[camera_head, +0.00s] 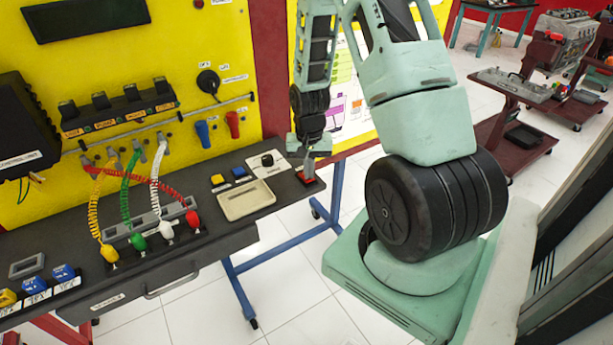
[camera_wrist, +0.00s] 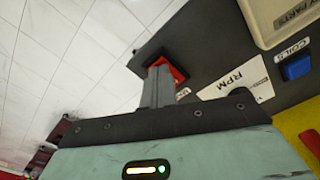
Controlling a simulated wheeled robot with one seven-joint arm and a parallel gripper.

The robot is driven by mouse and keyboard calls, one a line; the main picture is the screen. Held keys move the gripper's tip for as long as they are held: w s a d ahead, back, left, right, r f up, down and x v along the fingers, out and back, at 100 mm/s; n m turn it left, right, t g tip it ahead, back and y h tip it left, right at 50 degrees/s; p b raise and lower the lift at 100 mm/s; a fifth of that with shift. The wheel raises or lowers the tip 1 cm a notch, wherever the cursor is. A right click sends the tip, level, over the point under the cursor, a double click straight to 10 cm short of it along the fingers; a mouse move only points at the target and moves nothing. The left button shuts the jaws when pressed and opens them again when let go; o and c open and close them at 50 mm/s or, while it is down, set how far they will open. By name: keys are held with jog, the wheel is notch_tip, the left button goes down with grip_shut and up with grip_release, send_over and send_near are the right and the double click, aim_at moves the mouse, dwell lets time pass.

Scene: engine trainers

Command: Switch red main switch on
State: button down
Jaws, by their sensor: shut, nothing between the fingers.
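The red main switch (camera_head: 309,179) sits near the right end of the dark bench top, beside the black knob. It also shows in the wrist view (camera_wrist: 172,69), partly hidden behind my fingers. My gripper (camera_head: 309,171) points down at the switch from above, with its fingers together and nothing between them. In the wrist view the fingertips (camera_wrist: 158,68) overlap the red switch. I cannot tell whether they touch it. The switch's on or off position cannot be made out.
A beige parts tray (camera_head: 246,200), a black RPM knob (camera_head: 267,160) and a blue button (camera_head: 239,172) are left of the switch. The yellow panel (camera_head: 215,60) rises behind the bench. Coiled cables (camera_head: 125,200) stand farther left. White floor is open beyond the bench's right edge.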

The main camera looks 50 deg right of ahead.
jog(key=shift+f, duration=0.3)
jog(key=shift+r, duration=0.15)
jog(key=shift+r+p, duration=2.8)
jog(key=shift+r, duration=0.65)
